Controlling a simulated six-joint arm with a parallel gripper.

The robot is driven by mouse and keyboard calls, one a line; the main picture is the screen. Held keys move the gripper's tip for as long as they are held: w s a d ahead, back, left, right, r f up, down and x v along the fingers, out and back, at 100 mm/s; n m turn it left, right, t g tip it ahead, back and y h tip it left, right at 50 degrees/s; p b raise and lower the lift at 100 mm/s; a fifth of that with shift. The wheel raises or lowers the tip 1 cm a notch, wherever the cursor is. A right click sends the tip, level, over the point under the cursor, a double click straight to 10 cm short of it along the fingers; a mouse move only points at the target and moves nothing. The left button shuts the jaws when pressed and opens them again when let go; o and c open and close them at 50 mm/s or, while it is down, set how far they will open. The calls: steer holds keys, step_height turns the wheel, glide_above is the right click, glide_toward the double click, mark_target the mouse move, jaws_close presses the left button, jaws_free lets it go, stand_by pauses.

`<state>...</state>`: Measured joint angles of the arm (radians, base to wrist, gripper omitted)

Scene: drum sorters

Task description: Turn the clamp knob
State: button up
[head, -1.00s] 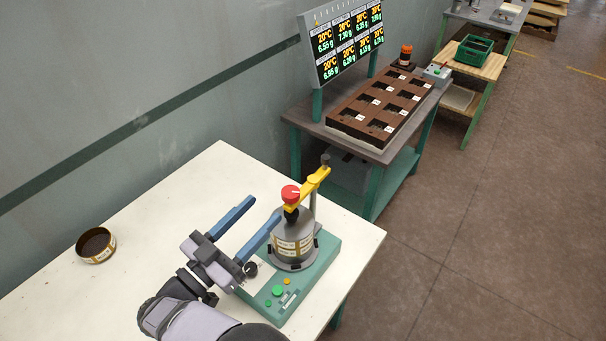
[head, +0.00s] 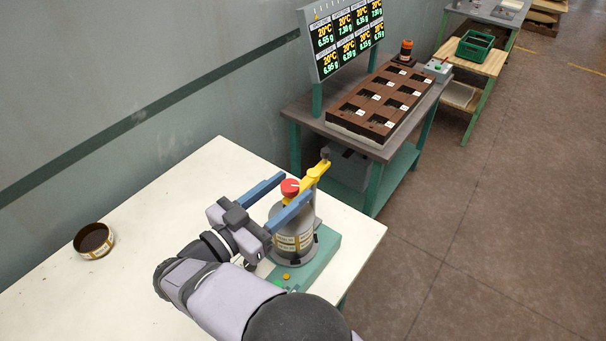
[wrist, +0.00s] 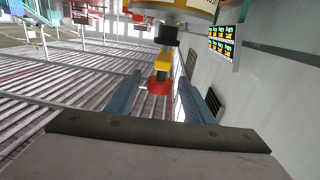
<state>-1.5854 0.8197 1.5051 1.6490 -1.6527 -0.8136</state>
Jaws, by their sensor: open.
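The clamp knob (head: 290,187) is red and round, on top of a yellow clamp arm (head: 315,174) above a grey drum (head: 292,222) with a labelled band. The drum stands on a green machine base (head: 322,250). My gripper (head: 295,185) is open, its two blue fingers on either side of the knob, with a gap to it. In the wrist view the red knob (wrist: 159,86) lies between the finger tips (wrist: 158,82), with the yellow arm and a black part behind it. I cannot tell whether either finger touches the knob.
An open round tin (head: 94,241) with a dark inside stands at the left of the white table (head: 150,205). Behind it are a bench with a brown compartment tray (head: 345,118) and a display board (head: 345,45). The table's left part is mostly clear.

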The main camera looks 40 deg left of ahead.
mark_target(297, 183)
steer(key=shift+w+d+p, duration=0.15)
steer(key=shift+w+p, duration=0.35)
steer(key=shift+w, duration=0.75)
steer(key=shift+w+d+p, duration=0.1)
steer(key=shift+w+p, duration=0.35)
steer(key=shift+w, duration=0.8)
